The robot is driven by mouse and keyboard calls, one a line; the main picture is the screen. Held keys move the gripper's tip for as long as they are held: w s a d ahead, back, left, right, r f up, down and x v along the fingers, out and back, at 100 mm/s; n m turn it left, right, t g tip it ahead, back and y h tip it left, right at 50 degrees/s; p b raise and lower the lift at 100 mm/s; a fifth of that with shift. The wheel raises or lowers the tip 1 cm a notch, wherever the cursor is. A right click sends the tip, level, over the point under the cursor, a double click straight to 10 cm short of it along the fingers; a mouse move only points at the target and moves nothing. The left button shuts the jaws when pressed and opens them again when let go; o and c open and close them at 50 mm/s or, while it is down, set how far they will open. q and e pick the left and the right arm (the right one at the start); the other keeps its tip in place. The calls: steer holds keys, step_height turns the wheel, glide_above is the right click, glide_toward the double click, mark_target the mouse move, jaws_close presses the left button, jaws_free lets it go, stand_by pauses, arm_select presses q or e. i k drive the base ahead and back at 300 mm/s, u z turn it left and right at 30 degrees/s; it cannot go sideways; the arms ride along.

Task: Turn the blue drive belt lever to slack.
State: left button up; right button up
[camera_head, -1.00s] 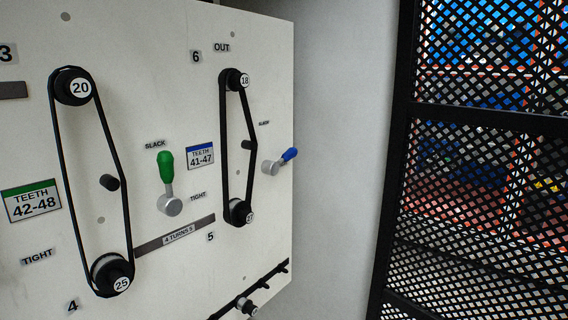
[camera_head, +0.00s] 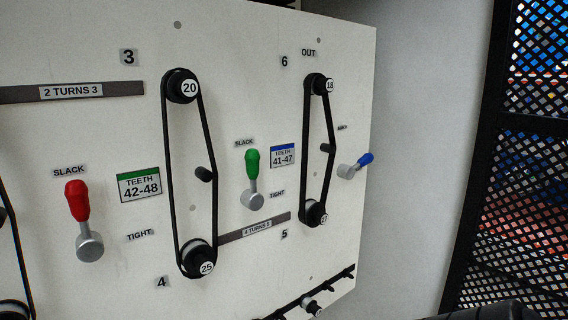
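The blue drive belt lever (camera_head: 357,165) is at the right edge of the white panel (camera_head: 120,200). Its grey hub is at the lower left and its blue handle tilts up and to the right. A small label above it is too small to read clearly; no tight label shows beside it. To its left, a black belt (camera_head: 306,150) runs between pulleys marked 18 and 27, with a blue-topped plate (camera_head: 282,155) reading teeth 41-47. Neither gripper is clearly visible; a dark shape at the bottom right cannot be told for certain.
A green lever (camera_head: 252,165) and a red lever (camera_head: 77,203) stand upright towards slack labels. Another belt (camera_head: 167,180) joins pulleys 20 and 25. A black rail (camera_head: 335,285) runs along the panel's lower right. A black mesh fence (camera_head: 520,180) stands at the right.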

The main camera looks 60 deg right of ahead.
mark_target(346, 172)
steer(key=u, duration=0.7)
steer(key=k, duration=0.95)
steer(key=z, duration=1.65)
